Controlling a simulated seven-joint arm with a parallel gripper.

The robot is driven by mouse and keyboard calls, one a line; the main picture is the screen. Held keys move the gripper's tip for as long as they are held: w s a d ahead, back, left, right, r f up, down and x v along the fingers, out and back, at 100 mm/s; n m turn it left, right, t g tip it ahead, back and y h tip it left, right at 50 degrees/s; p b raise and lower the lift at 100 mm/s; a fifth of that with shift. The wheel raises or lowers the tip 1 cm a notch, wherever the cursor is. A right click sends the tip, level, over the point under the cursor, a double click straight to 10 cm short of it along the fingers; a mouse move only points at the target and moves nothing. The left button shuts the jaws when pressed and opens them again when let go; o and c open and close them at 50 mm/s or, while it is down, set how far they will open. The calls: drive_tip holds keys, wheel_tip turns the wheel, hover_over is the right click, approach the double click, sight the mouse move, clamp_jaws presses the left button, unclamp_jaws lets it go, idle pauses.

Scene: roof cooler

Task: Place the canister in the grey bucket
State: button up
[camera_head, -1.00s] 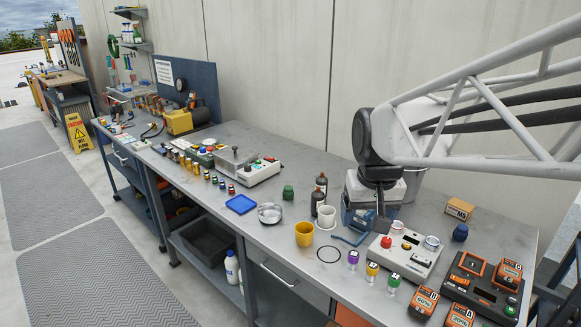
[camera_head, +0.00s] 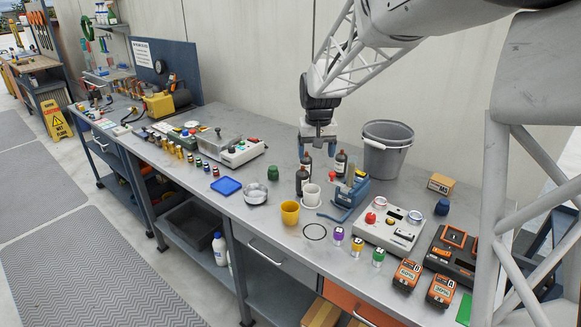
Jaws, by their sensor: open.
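The grey bucket (camera_head: 386,155) stands upright at the back of the bench against the wall, its rim open. No single item is clearly the canister. Small lidded containers include a dark green one (camera_head: 273,173) left of the bottles, a dark blue one (camera_head: 442,207) at the right, and purple (camera_head: 337,235), yellow (camera_head: 357,246) and green-topped (camera_head: 378,257) ones near the front edge. My gripper (camera_head: 318,150) points down over the dark bottles (camera_head: 303,178), left of the bucket. It is open, with nothing visibly held.
A white cup (camera_head: 311,196), a yellow cup (camera_head: 290,213) and a blue vise-like tool (camera_head: 350,192) stand close below my gripper. A control box (camera_head: 390,226) and orange battery packs (camera_head: 407,275) occupy the right.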

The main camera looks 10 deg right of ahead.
hover_over(303, 170)
drive_tip(key=shift+g, duration=0.4)
drive_tip(key=f, duration=0.9)
drive_tip(key=shift+w+f, duration=0.2)
drive_tip(key=shift+w, duration=0.2)
drive_tip(key=shift+f, duration=0.1)
drive_tip(key=shift+f, duration=1.2)
drive_tip(key=shift+f, duration=0.1)
drive_tip(key=shift+f, duration=2.5)
drive_tip(key=shift+c, duration=0.3)
